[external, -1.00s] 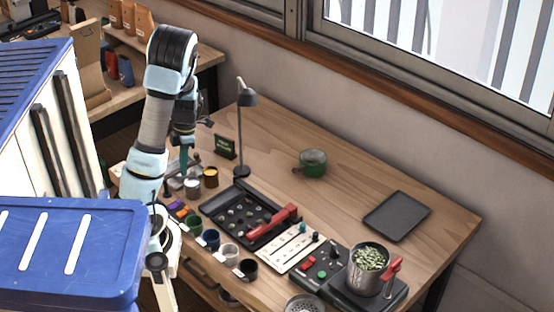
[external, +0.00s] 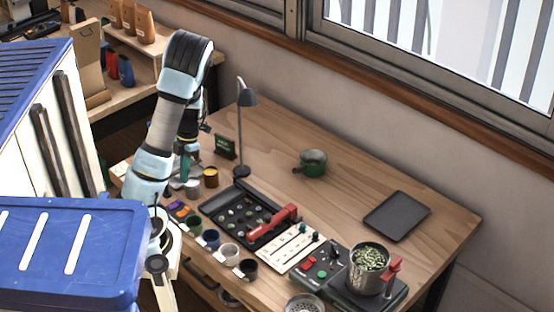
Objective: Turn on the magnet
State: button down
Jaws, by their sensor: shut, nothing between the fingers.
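My gripper (external: 184,178) hangs at the back left of the wooden table, beside small cups, with its fingers shut and empty. A black tray (external: 215,207) holds several small dark bits, and a red bar (external: 272,228) lies across its right side. I cannot tell for sure whether this bar is the magnet. Right of it is a pale panel (external: 290,247) with small knobs. A dark control box (external: 318,268) has a red and a green button and a small lever. No label or lit sign shows the magnet's state. My gripper is well apart from all of these.
A desk lamp (external: 240,130) stands between my gripper and the table's back. Several cups line the front left edge. A metal pot of green beans (external: 368,282) stands at the right. A green pot (external: 313,163) and a dark flat tray (external: 397,215) sit behind, with bare wood between.

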aim_at(187, 208)
jog(key=f, duration=0.9)
jog(key=shift+s+a+f+b, duration=0.15)
jog(key=shift+s+a+b, duration=0.2)
jog(key=shift+w+d+f, duration=0.1)
jog(key=shift+f, duration=0.5)
jog(key=shift+p, duration=0.35)
jog(key=shift+w+d+g+y+p, duration=0.15)
jog(key=shift+g+y+p, duration=0.25)
jog(key=shift+p, duration=0.55)
jog(key=shift+f+b, duration=0.25)
jog(key=shift+b, duration=0.15)
jog(key=shift+s+a+r+p, duration=0.3)
jog(key=shift+s+a, duration=0.2)
jog(key=shift+a, duration=0.05)
